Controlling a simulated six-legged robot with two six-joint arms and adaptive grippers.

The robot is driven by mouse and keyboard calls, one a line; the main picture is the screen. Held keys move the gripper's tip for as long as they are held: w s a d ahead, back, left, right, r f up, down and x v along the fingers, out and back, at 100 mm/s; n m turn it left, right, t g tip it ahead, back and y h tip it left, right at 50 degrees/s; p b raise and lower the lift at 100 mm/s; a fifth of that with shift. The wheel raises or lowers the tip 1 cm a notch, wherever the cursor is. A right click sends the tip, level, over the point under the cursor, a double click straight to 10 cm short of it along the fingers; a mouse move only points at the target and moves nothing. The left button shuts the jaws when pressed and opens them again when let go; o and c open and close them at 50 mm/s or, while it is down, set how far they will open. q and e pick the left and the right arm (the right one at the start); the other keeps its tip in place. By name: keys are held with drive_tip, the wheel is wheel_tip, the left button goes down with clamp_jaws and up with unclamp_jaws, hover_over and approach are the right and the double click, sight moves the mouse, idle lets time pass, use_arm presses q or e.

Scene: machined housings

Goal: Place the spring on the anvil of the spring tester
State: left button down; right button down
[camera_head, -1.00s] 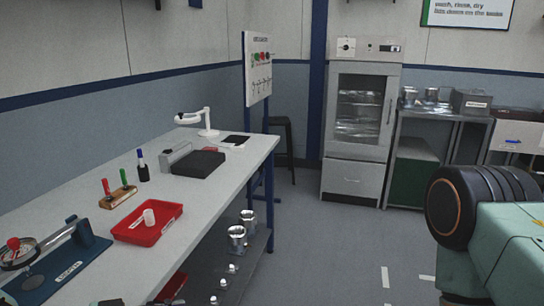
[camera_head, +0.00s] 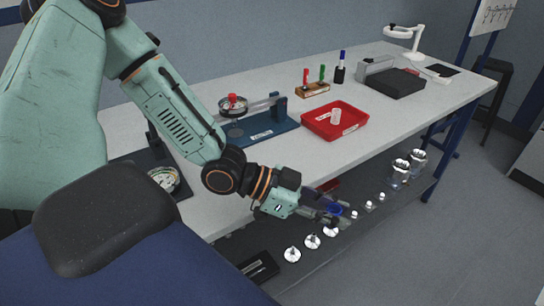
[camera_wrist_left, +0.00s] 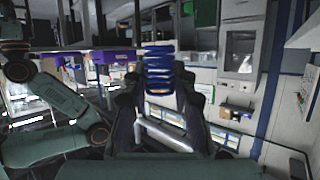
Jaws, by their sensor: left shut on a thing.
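A blue coil spring (camera_wrist_left: 159,58) stands between the fingertips of my left gripper (camera_wrist_left: 160,84) in the left wrist view. In the head view, my left gripper (camera_head: 322,208) is shut on the blue spring (camera_head: 336,210), just off the front edge of the bench and lower than its top. A device with a blue base (camera_head: 262,129), a lever arm and a red knob stands on the bench, beyond the gripper; it looks like the spring tester. Its anvil is not clearly made out. My right gripper is not in view.
A red tray (camera_head: 340,132) with a white cylinder inside sits right of the blue-based device. A marker stand (camera_head: 312,90) is behind it. A dark-based device (camera_head: 165,180) is partly behind my arm. Metal parts stand on the shelf (camera_head: 345,245) below. The bench front is clear.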

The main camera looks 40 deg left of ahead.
use_arm(q)
drive_tip(key=shift+w+a+f, duration=0.1)
drive_tip(key=shift+w+f, duration=0.2)
drive_tip(key=w+a+r+n+t+y+p, duration=0.1)
drive_tip(key=w+a+n+t+y, duration=0.1)
drive_tip(key=w+a+n+y, duration=0.2)
drive_tip(key=w+a+r+n+t+y+p, duration=0.1)
drive_tip(key=w+a+n+t+y, duration=0.1)
drive_tip(key=w+a+n+y, duration=0.2)
drive_tip(key=w+a+r+n+t+y+p, duration=0.1)
drive_tip(key=w+a+n+t+y, duration=0.1)
drive_tip(key=w+a+n+y, duration=0.2)
drive_tip(key=shift+w+a+r+n+y, duration=0.1)
drive_tip(key=shift+w+n+y, duration=0.45)
drive_tip(key=shift+w, duration=0.6)
drive_tip(key=shift+w+a+r+n+y, duration=0.1)
drive_tip(key=shift+w+n+y, duration=0.45)
drive_tip(key=shift+w, duration=0.55)
drive_tip(key=s+a+r+n+g+y, duration=0.4)
drive_tip(key=s+a+n+g+y, duration=0.6)
drive_tip(key=n, duration=0.3)
drive_tip(key=shift+s+a+r+n+g+y, duration=0.35)
drive_tip(key=shift+s+a+g+y, duration=0.1)
drive_tip(key=shift+a+g, duration=0.1)
